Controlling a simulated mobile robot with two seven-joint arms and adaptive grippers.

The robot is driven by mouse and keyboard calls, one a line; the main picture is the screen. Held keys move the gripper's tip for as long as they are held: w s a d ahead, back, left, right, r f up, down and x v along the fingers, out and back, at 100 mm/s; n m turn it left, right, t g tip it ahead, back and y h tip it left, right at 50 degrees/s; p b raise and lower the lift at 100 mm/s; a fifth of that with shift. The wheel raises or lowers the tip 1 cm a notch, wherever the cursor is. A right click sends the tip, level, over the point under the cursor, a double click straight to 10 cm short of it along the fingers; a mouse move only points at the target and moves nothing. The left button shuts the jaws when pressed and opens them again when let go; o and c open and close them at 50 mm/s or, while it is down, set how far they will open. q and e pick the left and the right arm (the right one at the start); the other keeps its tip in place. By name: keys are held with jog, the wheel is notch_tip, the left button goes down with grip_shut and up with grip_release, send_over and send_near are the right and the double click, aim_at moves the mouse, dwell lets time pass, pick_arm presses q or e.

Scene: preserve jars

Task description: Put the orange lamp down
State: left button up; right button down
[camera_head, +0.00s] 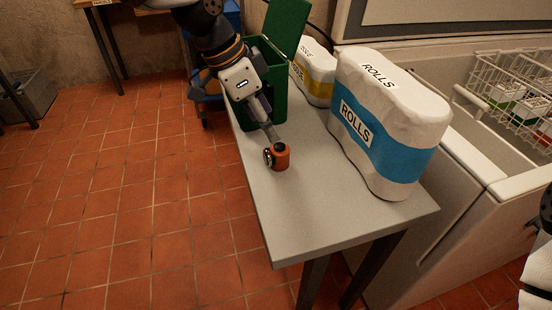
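The orange lamp (282,160) is a small orange cylinder with a dark top and a round dark-rimmed lens on its left side. It is upright at the left edge of the grey table (300,215). I cannot tell whether its base touches the tabletop. My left gripper (275,140) comes down from the upper left, with its narrow fingertips at the lamp's top. It looks shut on the lamp, though the far finger is hidden. Part of my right arm shows at the right edge; its gripper is out of view.
A large blue-and-white pack of rolls (385,125) stands right of the lamp. Behind are a yellow-and-white tissue pack (314,75) and a green bin (266,72) with a raised lid. A white chest with wire baskets (515,90) is at right. The table's front is clear.

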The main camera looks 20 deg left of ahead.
aim_at(280, 146)
pick_arm(q)
jog(key=b+x, duration=0.1)
jog(key=x, duration=0.8)
jog(key=shift+w+a+f, duration=0.1)
jog(key=shift+w+f, duration=0.1)
jog(key=shift+w, duration=0.05)
jog(key=shift+r, duration=0.1)
jog(key=shift+c, duration=0.6)
jog(key=c, duration=1.2)
